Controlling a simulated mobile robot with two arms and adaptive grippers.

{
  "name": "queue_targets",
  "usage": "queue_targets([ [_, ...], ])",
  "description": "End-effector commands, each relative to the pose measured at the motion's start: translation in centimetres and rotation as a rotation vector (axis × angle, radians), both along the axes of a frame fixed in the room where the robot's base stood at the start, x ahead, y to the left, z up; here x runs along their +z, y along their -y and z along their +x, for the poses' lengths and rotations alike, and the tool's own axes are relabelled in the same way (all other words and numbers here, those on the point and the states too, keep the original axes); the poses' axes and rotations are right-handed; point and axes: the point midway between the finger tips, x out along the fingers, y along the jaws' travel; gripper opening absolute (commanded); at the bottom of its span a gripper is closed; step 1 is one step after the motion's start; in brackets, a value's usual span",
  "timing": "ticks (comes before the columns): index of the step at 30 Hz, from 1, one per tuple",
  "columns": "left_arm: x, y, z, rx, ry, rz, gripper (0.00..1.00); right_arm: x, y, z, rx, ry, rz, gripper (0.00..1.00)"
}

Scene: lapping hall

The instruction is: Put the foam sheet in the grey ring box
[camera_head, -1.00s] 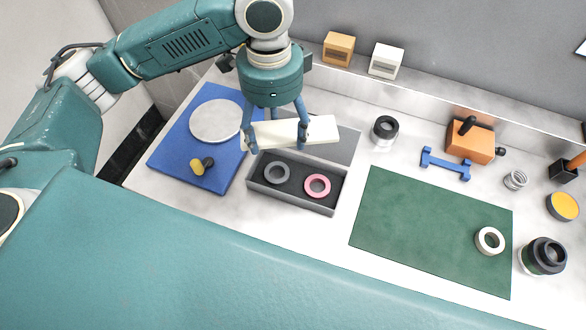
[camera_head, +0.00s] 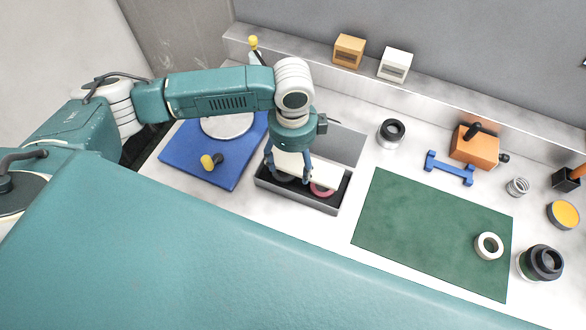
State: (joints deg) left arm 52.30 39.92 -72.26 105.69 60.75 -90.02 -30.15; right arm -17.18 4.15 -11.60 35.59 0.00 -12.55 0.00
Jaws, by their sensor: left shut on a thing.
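My left gripper (camera_head: 290,178) is shut on the white foam sheet (camera_head: 296,164). It holds the sheet over the grey ring box (camera_head: 318,203), low at the box's opening; I cannot tell whether the sheet touches anything inside. A pink ring (camera_head: 322,189) lies in the right part of the box, partly covered by the sheet. The grey ring in the left part is hidden behind the gripper and sheet. The box's grey lid (camera_head: 345,143) is open at the back. My right gripper is not in view.
A blue mat (camera_head: 190,158) with a pale disc (camera_head: 228,124) and a yellow-and-black tool (camera_head: 210,161) lies left. A green mat (camera_head: 420,235) with a white ring (camera_head: 488,246) lies right. A dark-topped ring (camera_head: 391,132), a blue gauge (camera_head: 449,168) and an orange block (camera_head: 474,147) stand behind.

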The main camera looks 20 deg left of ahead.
Motion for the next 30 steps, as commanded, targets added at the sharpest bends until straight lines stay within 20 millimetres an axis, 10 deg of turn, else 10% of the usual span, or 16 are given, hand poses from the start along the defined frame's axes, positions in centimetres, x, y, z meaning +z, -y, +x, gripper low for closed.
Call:
queue_targets([
  [13, -5.1, 0.0, 0.0, 0.001, -0.002, 0.0, 0.56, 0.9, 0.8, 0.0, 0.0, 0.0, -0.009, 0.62],
  [25, -5.7, 0.1, 0.0, 0.0, 0.0, -0.001, 0.56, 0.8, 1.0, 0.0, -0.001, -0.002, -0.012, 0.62],
  [27, -5.7, 0.1, 0.0, 0.0, 0.0, -0.001, 0.77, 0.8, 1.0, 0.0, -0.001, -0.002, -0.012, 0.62],
  [30, -5.7, 0.1, 0.0, 0.0, 0.0, -0.001, 0.77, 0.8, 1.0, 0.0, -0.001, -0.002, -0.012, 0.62],
])
